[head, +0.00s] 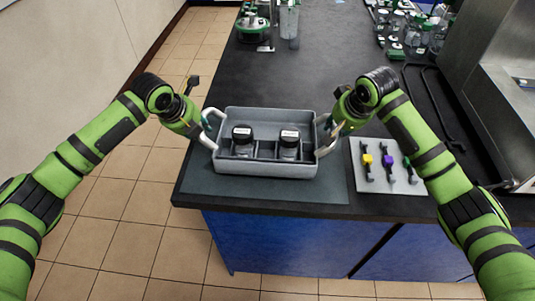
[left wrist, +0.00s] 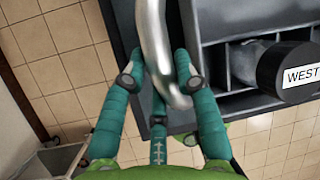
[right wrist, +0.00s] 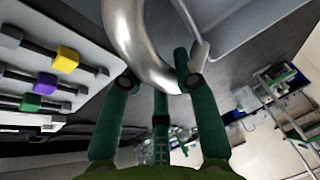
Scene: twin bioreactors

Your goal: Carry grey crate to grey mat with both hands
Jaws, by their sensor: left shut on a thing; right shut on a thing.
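The grey crate (head: 268,170) is near the front edge of the dark bench, level, with two black-lidded jars (head: 242,141) (head: 289,143) upright inside. The dark grey mat (head: 310,190) spreads under and in front of it. I cannot tell whether the crate touches the mat. My left gripper (head: 207,125) is shut on the crate's left handle, a pale loop that also shows in the left wrist view (left wrist: 152,35). My right gripper (head: 331,129) is shut on the right handle, also seen in the right wrist view (right wrist: 124,30). One jar label reads "WEST" in the left wrist view.
A light panel (head: 387,180) with yellow, purple and green clips lies right of the mat. Lab equipment (head: 252,27) stands at the far left, with more glassware (head: 415,38) at the far right. A steel unit (head: 485,75) borders the right. The bench behind the crate is clear.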

